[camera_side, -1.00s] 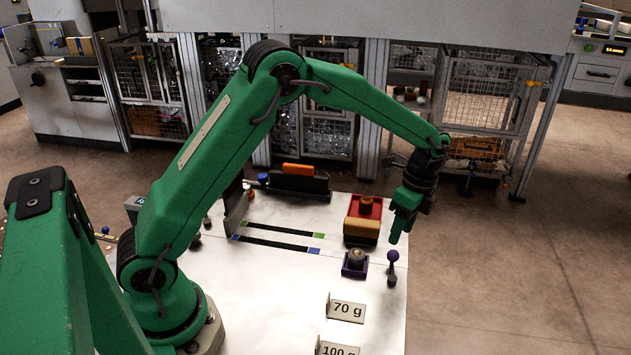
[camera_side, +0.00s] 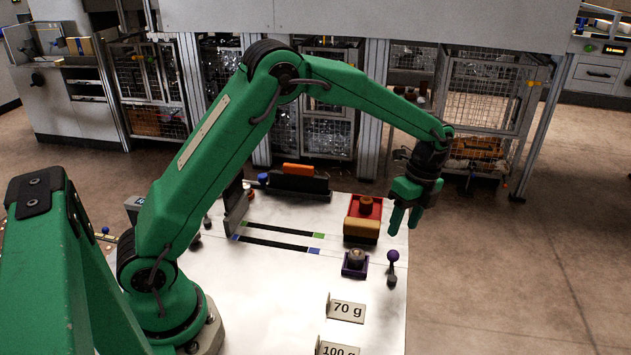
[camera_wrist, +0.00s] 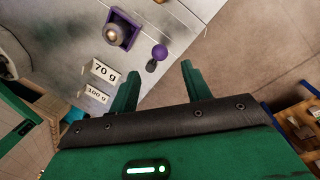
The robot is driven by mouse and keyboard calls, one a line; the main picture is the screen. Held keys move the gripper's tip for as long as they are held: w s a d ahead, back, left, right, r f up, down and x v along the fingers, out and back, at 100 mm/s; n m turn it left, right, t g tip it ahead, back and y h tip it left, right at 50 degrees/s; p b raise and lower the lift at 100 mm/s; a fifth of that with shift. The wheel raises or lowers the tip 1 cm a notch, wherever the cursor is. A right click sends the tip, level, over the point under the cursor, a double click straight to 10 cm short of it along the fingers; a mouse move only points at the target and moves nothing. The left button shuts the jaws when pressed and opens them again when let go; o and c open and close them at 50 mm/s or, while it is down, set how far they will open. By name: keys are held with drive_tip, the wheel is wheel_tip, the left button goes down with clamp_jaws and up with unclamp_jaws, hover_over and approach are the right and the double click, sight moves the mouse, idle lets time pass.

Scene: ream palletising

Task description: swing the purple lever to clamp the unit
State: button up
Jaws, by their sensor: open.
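The purple lever (camera_side: 393,257) is a short post with a round purple knob near the table's right edge. In the wrist view its knob (camera_wrist: 159,52) shows ahead of my fingers, roughly between their lines. Beside it to the left is a purple square holder (camera_side: 353,268) with a round metallic unit (camera_side: 356,256) in it; they also show in the wrist view as the holder (camera_wrist: 130,39) and the unit (camera_wrist: 116,33). My gripper (camera_side: 404,228) is open and empty, above and behind the lever, apart from it. Both fingers (camera_wrist: 160,88) show in the wrist view.
Signs reading 70 g (camera_side: 346,308) and 100 g (camera_side: 338,349) stand in front. Two dark slots (camera_side: 275,243) lie to the left. Floor lies right of the white table (camera_side: 270,290).

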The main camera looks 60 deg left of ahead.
sight(393, 265)
drive_tip(key=shift+m, duration=0.6)
drive_tip(key=shift+f, duration=0.1)
drive_tip(key=shift+s+f, duration=0.25)
drive_tip(key=shift+f, duration=1)
drive_tip(key=shift+s+f, duration=0.25)
drive_tip(key=shift+f, duration=1)
drive_tip(key=shift+s+f, duration=0.25)
drive_tip(key=shift+f, duration=1)
drive_tip(key=shift+a, duration=0.1)
drive_tip(key=c, duration=1)
